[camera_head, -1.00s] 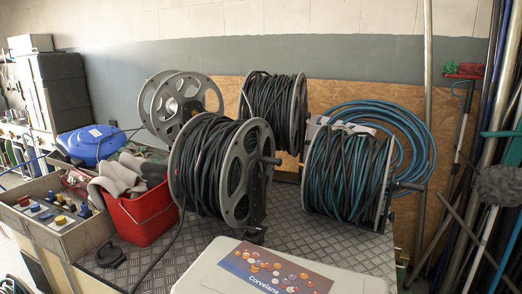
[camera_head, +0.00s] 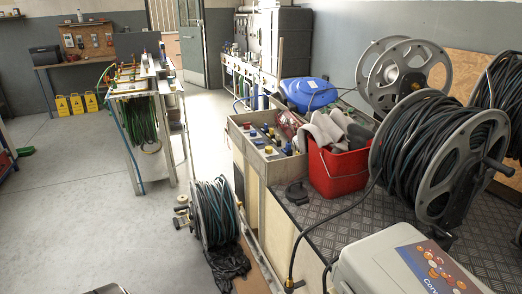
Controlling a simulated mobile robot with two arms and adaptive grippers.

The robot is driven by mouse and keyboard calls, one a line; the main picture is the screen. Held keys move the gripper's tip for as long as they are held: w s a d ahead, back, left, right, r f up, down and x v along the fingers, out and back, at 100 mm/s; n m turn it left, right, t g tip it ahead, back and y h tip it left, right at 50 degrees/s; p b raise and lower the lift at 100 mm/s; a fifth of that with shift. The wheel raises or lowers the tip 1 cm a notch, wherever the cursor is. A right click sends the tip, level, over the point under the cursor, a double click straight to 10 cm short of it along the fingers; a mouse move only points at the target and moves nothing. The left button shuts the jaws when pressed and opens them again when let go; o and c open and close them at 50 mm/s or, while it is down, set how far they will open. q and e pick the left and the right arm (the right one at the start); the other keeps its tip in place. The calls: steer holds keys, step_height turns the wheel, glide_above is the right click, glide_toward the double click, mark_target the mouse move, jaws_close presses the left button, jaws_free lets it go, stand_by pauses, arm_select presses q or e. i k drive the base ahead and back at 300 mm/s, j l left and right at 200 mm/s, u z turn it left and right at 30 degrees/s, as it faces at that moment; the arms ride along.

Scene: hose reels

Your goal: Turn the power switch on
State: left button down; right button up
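I cannot make out a power switch for certain in this view. A white case with a printed label (camera_head: 385,262) stands at the bottom right, cut off by the frame edge; no switch can be told on its visible side. A small wooden board with small fittings (camera_head: 87,38) hangs on the far left wall, too small to read.
Large hose reels (camera_head: 440,150) stand on a metal-plated bench (camera_head: 325,222) beside a red bucket (camera_head: 337,172) and a parts box (camera_head: 250,150). Another reel (camera_head: 215,212) is on the floor. A hose rack (camera_head: 145,85) stands left of centre. Floor at left (camera_head: 70,210) is clear.

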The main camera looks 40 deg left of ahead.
mark_target(246, 126)
steer(key=u, duration=0.5)
steer(key=i+j+u, duration=0.75)
steer(key=i+j, duration=0.2)
steer(key=i, duration=0.3)
steer(key=i+j+z, duration=0.1)
steer(key=z, duration=0.3)
steer(key=j+z, duration=0.5)
steer(key=z, duration=0.3)
steer(key=i, duration=0.05)
